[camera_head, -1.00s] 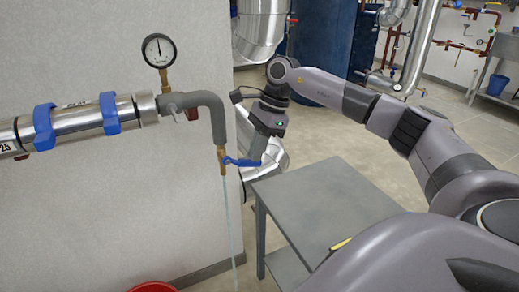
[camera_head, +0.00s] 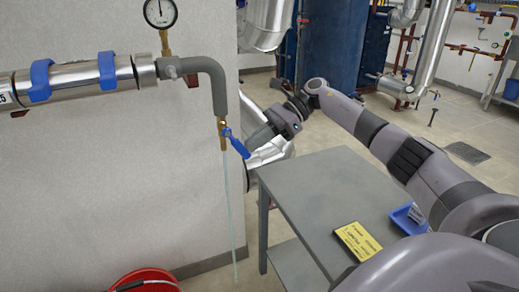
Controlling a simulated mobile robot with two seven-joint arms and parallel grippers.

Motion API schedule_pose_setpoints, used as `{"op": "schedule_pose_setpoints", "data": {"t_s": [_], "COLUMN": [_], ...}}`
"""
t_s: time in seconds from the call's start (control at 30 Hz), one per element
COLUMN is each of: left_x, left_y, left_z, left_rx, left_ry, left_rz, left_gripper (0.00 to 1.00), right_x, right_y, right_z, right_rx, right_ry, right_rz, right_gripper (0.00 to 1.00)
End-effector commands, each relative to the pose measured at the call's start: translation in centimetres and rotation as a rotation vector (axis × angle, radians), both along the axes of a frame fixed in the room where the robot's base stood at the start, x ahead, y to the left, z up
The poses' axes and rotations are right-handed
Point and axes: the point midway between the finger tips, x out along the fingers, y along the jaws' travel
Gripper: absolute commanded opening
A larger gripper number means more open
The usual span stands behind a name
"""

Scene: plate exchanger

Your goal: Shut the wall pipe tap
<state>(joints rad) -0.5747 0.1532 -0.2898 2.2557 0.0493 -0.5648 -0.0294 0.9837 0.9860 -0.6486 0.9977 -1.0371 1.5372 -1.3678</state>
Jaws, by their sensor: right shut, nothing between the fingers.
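The tap (camera_head: 224,133) is a brass valve at the lower end of a grey bent pipe (camera_head: 217,85) on the wall. Its blue lever (camera_head: 237,145) slants down to the right. A thin stream of water (camera_head: 230,215) runs from the outlet. My right gripper (camera_head: 250,144) is just right of the lever, shut with nothing held. Its fingertips are small and partly hidden near the lever, so I cannot tell whether they touch it. My left gripper is not in view.
A red bucket (camera_head: 150,274) stands on the floor below left. A grey table (camera_head: 325,190) to the right holds a yellow sign (camera_head: 357,240) and a blue tray (camera_head: 408,220). A pressure gauge (camera_head: 160,12) sits above the pipe.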

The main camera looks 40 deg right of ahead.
Motion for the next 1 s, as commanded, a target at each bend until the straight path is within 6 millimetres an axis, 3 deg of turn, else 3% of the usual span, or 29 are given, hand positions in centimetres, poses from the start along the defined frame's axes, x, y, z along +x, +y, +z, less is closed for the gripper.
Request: {"op": "schedule_pose_setpoints", "data": {"t_s": [0.03, 0.4, 1.0], "left_x": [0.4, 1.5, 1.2], "left_y": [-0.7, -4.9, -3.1], "left_z": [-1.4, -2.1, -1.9], "left_rx": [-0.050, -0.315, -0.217], "left_ry": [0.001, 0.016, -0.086], "left_rz": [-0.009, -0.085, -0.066], "left_gripper": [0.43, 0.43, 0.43], "right_x": [0.1, 0.5, 0.9], "right_y": [0.2, 1.7, 3.0], "right_z": [-1.5, -2.8, -3.3], "right_rx": [0.048, 0.306, 0.300], "right_ry": [-0.012, -0.099, -0.093], "right_rz": [0.001, 0.004, 0.004], "right_gripper": [0.00, 0.00, 0.00]}}
